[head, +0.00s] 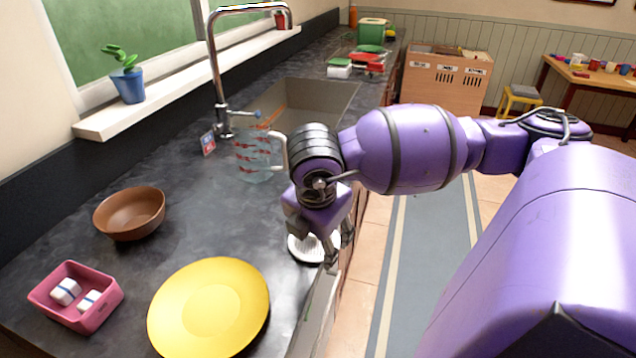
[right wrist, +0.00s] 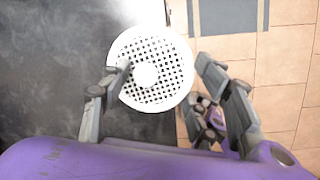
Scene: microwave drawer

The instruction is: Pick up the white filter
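The white filter (head: 303,249) is a round disc with many small holes. In the head view it is at the right edge of the dark counter, partly hidden by my right gripper (head: 328,250). In the right wrist view the filter (right wrist: 150,92) shows almost whole, with its right side over the counter edge. My right gripper (right wrist: 165,70) is open above it. One finger shows over the filter's left part and the other just beyond its right rim. Whether the fingers touch it cannot be told.
A yellow plate (head: 208,308), a brown bowl (head: 130,213) and a pink tray (head: 95,318) sit on the counter (head: 190,225). A glass measuring cup (head: 253,160) stands behind my gripper, near the sink (head: 315,95). Open floor lies right of the counter.

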